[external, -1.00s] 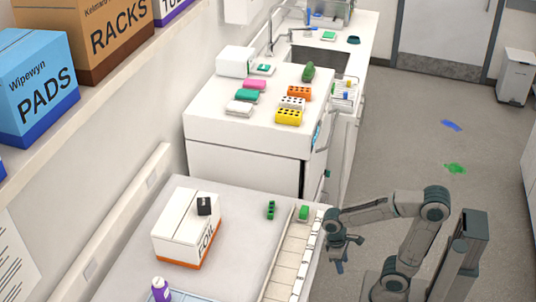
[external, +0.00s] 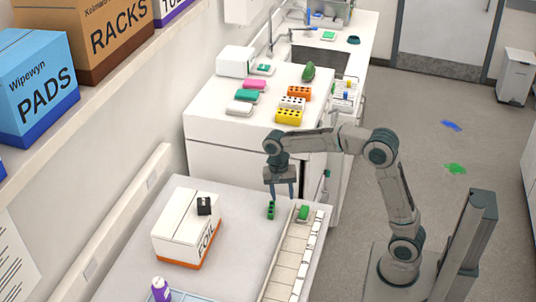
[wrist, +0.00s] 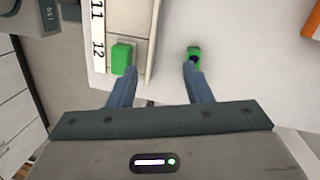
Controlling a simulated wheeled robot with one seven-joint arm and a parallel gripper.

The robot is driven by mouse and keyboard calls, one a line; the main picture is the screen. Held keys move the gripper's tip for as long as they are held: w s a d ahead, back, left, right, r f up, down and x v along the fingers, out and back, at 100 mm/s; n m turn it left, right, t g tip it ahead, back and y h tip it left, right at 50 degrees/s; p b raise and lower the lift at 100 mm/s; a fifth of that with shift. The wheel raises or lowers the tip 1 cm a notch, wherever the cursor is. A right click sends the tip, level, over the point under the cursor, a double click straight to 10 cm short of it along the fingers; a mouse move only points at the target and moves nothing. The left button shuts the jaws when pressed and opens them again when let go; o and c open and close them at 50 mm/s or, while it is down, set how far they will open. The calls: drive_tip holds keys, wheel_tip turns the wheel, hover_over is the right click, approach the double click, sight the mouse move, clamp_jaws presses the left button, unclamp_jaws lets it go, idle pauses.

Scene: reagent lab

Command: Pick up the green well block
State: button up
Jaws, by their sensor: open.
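A small green block with dark wells (external: 271,210) stands on the grey table, left of the slotted rack; it also shows in the wrist view (wrist: 194,54), by the tip of the right finger. A second green block (external: 304,212), with no wells that I can make out, sits in the far end of the rack; it also shows in the wrist view (wrist: 122,57), by the left finger, next to the number 12. My gripper (external: 281,196) is open and empty, pointing down above the far end of the table. In the wrist view the gap between its fingers (wrist: 159,70) lies between the two green blocks.
The long numbered rack (external: 284,270) runs along the table's right side. A white and orange foil box (external: 180,232) with a black item on top stands to the left. A purple bottle (external: 161,289) is at the front. Bare table surrounds the welled block's left side.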

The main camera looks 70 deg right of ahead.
drive_tip(key=w+d+r+t+p, duration=0.1)
drive_tip(key=w+d+r, duration=0.1)
drive_tip(key=w+r, duration=0.15)
hover_over(271, 207)
drive_tip(key=shift+m+t+h, duration=0.3)
drive_tip(key=shift+m, duration=0.1)
drive_tip(key=f, duration=0.9)
drive_tip(key=shift+a+f, duration=0.2)
drive_tip(key=shift+d+f+p, duration=0.15)
drive_tip(key=shift+f+p, duration=0.25)
drive_tip(key=shift+f, duration=0.95)
drive_tip(key=shift+d+f+p, duration=0.1)
drive_tip(key=shift+f+p, duration=0.25)
drive_tip(key=shift+f, duration=0.95)
clamp_jaws()
